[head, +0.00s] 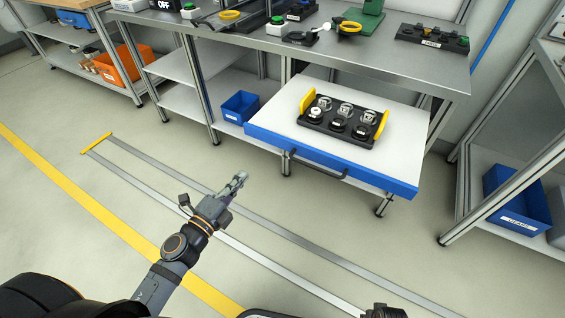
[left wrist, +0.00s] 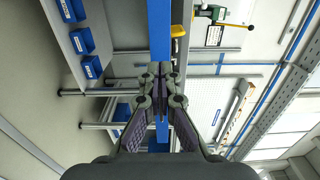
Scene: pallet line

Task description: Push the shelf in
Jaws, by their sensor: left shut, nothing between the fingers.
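The pull-out shelf (head: 282,118) has a white top and a blue front edge with a dark bar handle (head: 318,171). It stands out from under the grey workbench, into the aisle. My left gripper (head: 240,178) is shut and empty, in front of the shelf's left part and apart from it. In the left wrist view the shut fingertips (left wrist: 160,72) overlap the blue front edge (left wrist: 160,28); a gap is hard to judge there.
On the shelf sits a black tray (head: 318,125) of metal parts between yellow end pieces. A blue bin (head: 240,107) stands left of the shelf. The workbench top (head: 385,62) overhangs the shelf's rear. Another rack (head: 475,215) stands at right. The floor in front is clear, with metal strips.

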